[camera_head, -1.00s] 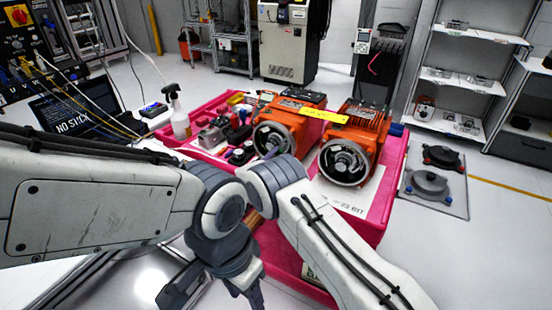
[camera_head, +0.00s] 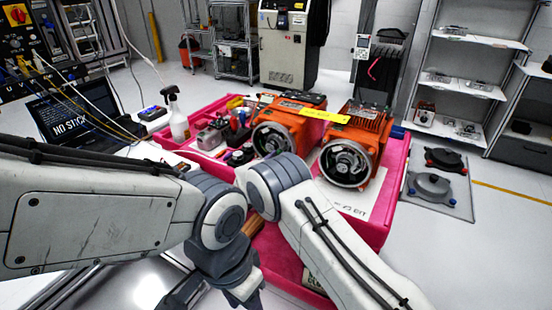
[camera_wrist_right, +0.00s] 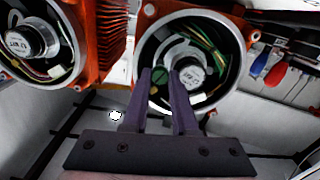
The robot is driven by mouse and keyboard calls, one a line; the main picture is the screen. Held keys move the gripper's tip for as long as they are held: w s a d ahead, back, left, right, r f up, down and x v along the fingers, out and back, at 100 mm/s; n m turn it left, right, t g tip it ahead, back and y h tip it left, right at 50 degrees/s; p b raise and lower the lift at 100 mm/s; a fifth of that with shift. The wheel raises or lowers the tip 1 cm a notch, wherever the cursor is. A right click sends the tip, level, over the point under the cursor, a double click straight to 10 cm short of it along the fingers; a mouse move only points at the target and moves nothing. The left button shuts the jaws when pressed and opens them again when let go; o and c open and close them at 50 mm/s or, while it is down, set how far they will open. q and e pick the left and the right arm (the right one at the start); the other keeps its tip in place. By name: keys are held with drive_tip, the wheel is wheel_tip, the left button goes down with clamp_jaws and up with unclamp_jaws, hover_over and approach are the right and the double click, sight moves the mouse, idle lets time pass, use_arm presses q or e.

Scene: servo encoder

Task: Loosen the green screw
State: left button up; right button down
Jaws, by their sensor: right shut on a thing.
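Two orange servo units with round open fronts stand side by side, the left one (camera_head: 272,138) and the right one (camera_head: 347,163). In the right wrist view one open round housing (camera_wrist_right: 192,62) fills the middle. The small green screw (camera_wrist_right: 159,77) sits inside it, partly covered by my fingers. My right gripper (camera_wrist_right: 159,74) reaches into this opening with a fingertip on each side of the screw, shut on it. In the head view my arm links cover the area in front of the units, and I cannot make out the fingertips.
The units stand in a pink tray (camera_head: 392,195) with small tools and parts at its left. Screwdrivers (camera_wrist_right: 276,73) hang close right of the housing in the wrist view. A second housing (camera_wrist_right: 38,40) is at its left.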

drive_tip(key=shift+r+n, duration=0.2)
drive_tip(key=shift+n, duration=1.4)
drive_tip(key=c, duration=0.7)
unclamp_jaws()
drive_tip(key=shift+f, duration=0.1)
